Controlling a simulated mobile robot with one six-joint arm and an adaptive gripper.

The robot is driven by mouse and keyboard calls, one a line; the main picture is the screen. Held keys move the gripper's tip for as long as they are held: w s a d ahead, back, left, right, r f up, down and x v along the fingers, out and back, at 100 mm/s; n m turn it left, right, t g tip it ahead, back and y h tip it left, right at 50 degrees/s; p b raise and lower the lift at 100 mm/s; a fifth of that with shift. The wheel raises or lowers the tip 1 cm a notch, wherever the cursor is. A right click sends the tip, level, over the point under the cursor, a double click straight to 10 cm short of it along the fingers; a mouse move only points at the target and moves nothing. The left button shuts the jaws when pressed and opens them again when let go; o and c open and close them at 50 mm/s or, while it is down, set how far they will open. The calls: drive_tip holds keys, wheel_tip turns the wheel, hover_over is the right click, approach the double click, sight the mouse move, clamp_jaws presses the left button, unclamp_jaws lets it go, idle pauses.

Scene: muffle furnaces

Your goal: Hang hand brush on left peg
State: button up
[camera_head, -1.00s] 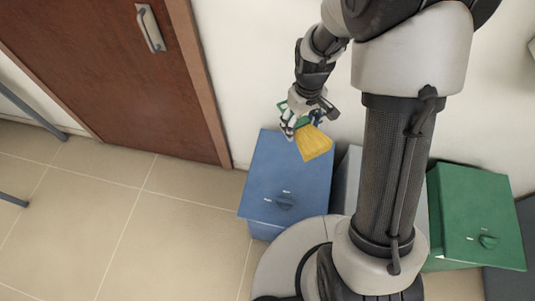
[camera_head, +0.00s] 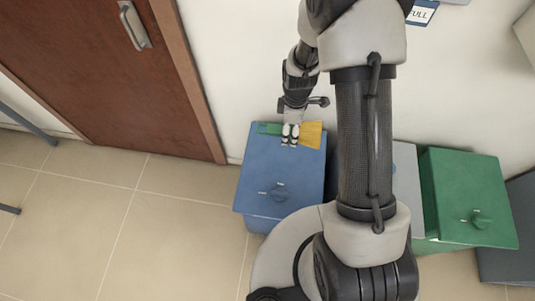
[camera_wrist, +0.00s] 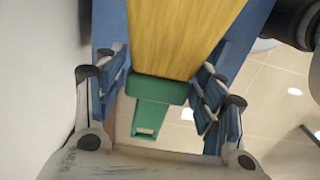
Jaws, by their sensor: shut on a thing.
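The hand brush (camera_head: 311,135) has a green handle and wide yellow bristles. In the head view it lies about level, handle to the left and bristles to the right, above the blue bin. My gripper (camera_head: 290,134) points down and is shut on the brush near its middle. In the wrist view the brush (camera_wrist: 160,93) sits between the two blue-padded fingers of my gripper (camera_wrist: 162,85), with the bristles at the top and the slotted green handle toward the palm. No peg can be made out in either view.
A blue bin (camera_head: 283,175) stands below the brush against the white wall (camera_head: 240,60). A grey bin (camera_head: 406,180) and a green bin (camera_head: 465,190) stand to the right. A brown door (camera_head: 100,80) is at the left. The tiled floor (camera_head: 100,210) in front is clear.

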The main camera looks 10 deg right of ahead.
sight(286, 160)
wheel_tip(286, 160, down, 19)
drive_tip(key=b, duration=0.5)
drive_tip(key=shift+f+b, duration=0.2)
drive_tip(key=shift+b, duration=0.15)
drive_tip(key=o, duration=1.1)
